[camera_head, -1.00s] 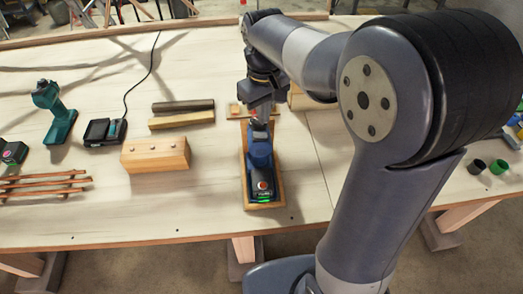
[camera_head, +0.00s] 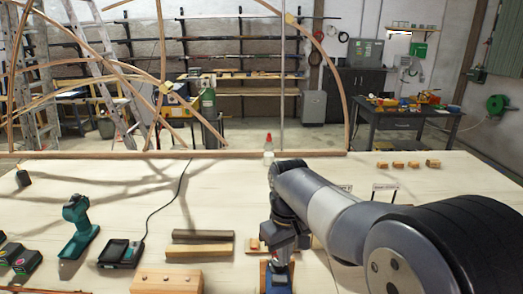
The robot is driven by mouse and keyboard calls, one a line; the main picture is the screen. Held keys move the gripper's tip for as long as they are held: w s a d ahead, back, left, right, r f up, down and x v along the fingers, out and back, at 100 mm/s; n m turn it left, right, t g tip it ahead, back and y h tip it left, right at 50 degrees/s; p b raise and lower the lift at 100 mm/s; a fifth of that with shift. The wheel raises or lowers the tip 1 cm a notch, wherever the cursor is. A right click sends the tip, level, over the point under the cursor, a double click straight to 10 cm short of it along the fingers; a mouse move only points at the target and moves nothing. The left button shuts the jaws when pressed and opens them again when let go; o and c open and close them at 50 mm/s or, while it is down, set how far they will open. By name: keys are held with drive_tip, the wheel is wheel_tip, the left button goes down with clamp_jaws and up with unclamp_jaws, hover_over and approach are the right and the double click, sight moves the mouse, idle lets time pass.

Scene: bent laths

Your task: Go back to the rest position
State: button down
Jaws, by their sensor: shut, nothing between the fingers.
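My arm comes in from the lower right and reaches left over the workbench (camera_head: 110,180). My gripper (camera_head: 277,258) hangs pointing down at the bottom middle of the head view. It is shut and empty. Just below it is a blue tool (camera_head: 277,280) on a wooden base, mostly cut off by the bottom edge. I cannot tell whether the fingertips touch the tool.
A teal drill (camera_head: 77,225), a black charger (camera_head: 121,253) with a cord, two bars (camera_head: 202,237) and a wooden block (camera_head: 166,281) lie left of my gripper. A red-capped bottle (camera_head: 268,145) stands behind. Small wooden blocks (camera_head: 413,164) sit back right.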

sight(283, 279)
drive_tip(key=shift+f+b, duration=2.25)
drive_tip(key=shift+f, duration=0.6)
drive_tip(key=shift+r, duration=0.25)
wheel_tip(283, 279, up, 7)
drive_tip(key=p, duration=0.7)
wheel_tip(283, 279, down, 8)
drive_tip(key=b, duration=0.7)
drive_tip(key=shift+r, duration=0.25)
drive_tip(key=s+r+p, duration=0.3)
drive_tip(key=r+p, duration=0.3)
drive_tip(key=r, duration=0.2)
drive_tip(key=shift+d, duration=0.45)
